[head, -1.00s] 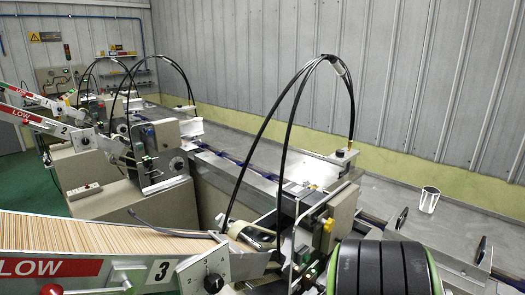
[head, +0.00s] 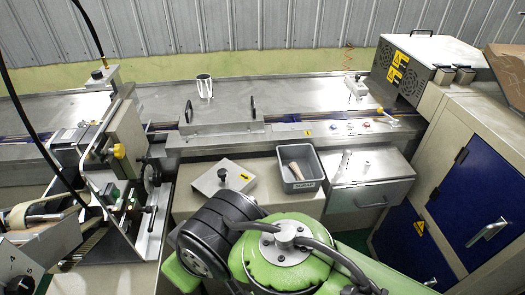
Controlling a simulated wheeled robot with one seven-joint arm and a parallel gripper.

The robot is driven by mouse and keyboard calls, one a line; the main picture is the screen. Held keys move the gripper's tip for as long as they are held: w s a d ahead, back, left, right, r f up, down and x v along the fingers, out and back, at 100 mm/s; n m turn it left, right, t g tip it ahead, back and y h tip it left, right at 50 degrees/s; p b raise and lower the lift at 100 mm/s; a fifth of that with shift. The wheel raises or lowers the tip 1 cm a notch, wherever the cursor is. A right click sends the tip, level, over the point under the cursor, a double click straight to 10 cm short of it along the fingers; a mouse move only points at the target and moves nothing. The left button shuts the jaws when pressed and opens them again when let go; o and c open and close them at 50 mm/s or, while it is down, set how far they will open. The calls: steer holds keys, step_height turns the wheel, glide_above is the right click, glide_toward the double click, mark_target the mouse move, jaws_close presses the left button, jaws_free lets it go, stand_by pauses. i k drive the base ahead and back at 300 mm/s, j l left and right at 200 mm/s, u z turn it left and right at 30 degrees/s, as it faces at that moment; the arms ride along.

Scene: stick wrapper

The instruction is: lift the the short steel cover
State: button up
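A short steel cover (head: 222,127) with two upright black handles lies on the long steel conveyor bed, left of centre in the head view. It appears to sit flat on the bed. My green and black arm fills the bottom middle of the view, below and in front of the cover. My gripper is not in view, so its opening and contents cannot be seen.
A small plate with a black knob (head: 222,178) and a grey scrap bin (head: 299,167) lie in front. A steel drawer (head: 369,191) and a vented machine box (head: 425,68) are at right.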

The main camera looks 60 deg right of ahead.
mark_target(225, 175)
steer(key=z, duration=1.7)
